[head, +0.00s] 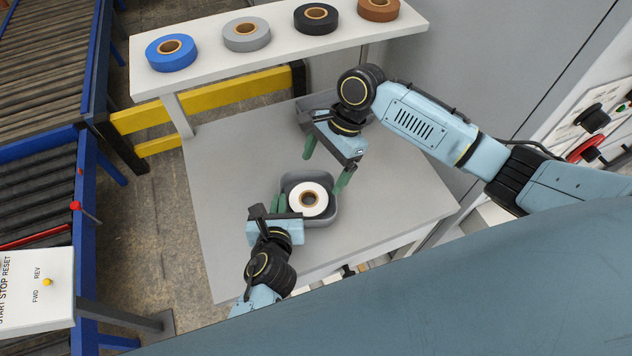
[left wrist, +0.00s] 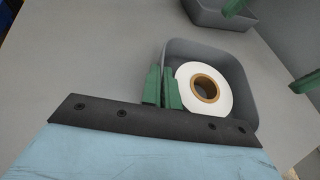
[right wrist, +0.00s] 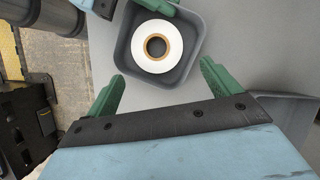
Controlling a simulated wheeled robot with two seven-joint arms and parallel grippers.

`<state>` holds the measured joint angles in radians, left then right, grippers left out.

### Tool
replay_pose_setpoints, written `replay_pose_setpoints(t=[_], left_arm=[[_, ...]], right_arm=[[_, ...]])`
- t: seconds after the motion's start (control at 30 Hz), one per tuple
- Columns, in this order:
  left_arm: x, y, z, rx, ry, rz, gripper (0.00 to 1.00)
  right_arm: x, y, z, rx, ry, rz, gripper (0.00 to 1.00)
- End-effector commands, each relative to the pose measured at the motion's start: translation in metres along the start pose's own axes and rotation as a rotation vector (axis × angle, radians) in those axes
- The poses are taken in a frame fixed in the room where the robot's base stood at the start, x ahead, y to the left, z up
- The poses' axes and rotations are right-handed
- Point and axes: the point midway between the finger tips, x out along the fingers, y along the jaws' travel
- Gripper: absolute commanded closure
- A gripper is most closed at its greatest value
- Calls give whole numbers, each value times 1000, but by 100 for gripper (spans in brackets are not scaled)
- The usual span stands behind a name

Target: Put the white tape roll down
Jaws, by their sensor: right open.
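The white tape roll (head: 308,199) lies flat inside a grey bin (head: 325,217) on the grey table. It also shows in the left wrist view (left wrist: 222,95) and the right wrist view (right wrist: 172,56). My left gripper (head: 279,203) is at the bin's left side. Its green fingers (left wrist: 162,88) are close together, one on each side of the bin wall, beside the roll. My right gripper (head: 325,164) is open and empty above the table, just beyond the bin. Its spread fingers (right wrist: 162,88) are apart from the roll.
A second grey bin (head: 306,118) stands further back, partly hidden by my right arm. A white shelf (head: 205,66) behind holds a blue roll (head: 171,53), a grey roll (head: 246,35), a black roll (head: 316,19) and a brown roll (head: 378,8). The table's left part is clear.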

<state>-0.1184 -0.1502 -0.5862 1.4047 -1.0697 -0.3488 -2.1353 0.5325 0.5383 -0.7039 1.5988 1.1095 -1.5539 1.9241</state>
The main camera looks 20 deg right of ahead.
Motion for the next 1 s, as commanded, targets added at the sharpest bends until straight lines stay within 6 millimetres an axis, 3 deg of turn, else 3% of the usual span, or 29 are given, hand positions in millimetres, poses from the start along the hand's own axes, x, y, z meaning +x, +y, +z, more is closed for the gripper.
replay_pose_setpoints(t=[0.2, 0.57, 0.8, 1.0], left_arm=[[0, 1, -2, 0, 3, 2, 100], [0, 1, -1, 0, 2, 3, 100], [0, 1, 0, 0, 1, 2, 72], [0, 0, 0, -1, 0, 1, 72]], right_arm=[[-32, 0, 1, -2, -3, 1, 11], [-39, 1, 1, -3, -3, 5, 11], [-39, 1, 2, -3, -4, 5, 11], [-39, 1, 2, -3, -4, 5, 11]])
